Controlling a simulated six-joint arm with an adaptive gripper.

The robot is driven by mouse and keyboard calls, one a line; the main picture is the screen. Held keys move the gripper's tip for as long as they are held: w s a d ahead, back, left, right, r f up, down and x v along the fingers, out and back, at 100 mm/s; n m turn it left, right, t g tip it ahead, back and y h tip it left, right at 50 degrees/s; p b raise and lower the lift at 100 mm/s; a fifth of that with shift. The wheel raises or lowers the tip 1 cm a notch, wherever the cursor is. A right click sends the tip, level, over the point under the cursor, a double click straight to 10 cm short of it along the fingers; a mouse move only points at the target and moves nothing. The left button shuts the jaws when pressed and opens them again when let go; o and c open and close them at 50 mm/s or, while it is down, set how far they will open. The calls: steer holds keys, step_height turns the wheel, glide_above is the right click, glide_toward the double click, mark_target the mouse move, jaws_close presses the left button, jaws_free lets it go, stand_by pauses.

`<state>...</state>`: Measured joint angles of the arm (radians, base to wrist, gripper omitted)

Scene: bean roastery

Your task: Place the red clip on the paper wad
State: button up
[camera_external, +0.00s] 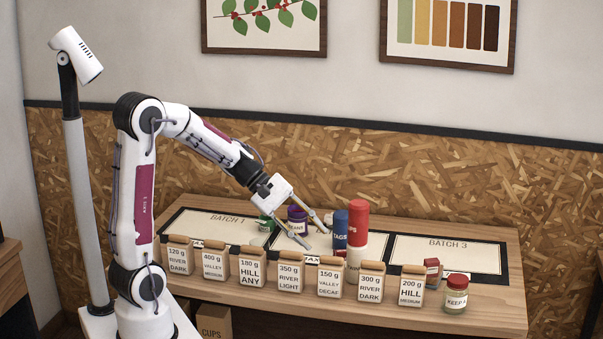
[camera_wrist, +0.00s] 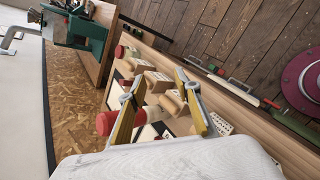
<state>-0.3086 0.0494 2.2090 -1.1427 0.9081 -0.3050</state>
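My gripper (camera_external: 319,240) is open, its two fingers spread and pointing down over the middle of the table, behind the row of labelled bags. In the wrist view the spread fingers (camera_wrist: 158,77) show with nothing gripped between them. A small red block-like object (camera_external: 432,268) lies at the right, behind the front row; I cannot tell whether it is the red clip. A small whitish lump (camera_external: 328,218) beside the blue container may be the paper wad, but it is partly hidden and too small to tell. I cannot make out either for certain in the wrist view.
Several labelled bags (camera_external: 290,278) line the front edge, with a red-lidded jar (camera_external: 456,293) at their right end. A purple jar (camera_external: 297,221), a blue container (camera_external: 340,231) and a tall red one (camera_external: 358,222) stand near my gripper. The Batch 3 mat (camera_external: 445,255) is mostly clear.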

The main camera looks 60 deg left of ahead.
steer(key=s+d+r+m+g+y, duration=0.1)
steer(key=s+m+g+y, duration=0.15)
steer(key=s+m, duration=0.8)
steer(key=s+a+r+m+t+y, duration=0.1)
steer(key=s+a+m+y, duration=0.4)
steer(key=s, duration=0.7)
steer(key=shift+s+a+t, duration=0.2)
steer(key=shift+a+t, duration=0.25)
steer(key=shift+a, duration=0.35)
steer(key=shift+c, duration=1.2)
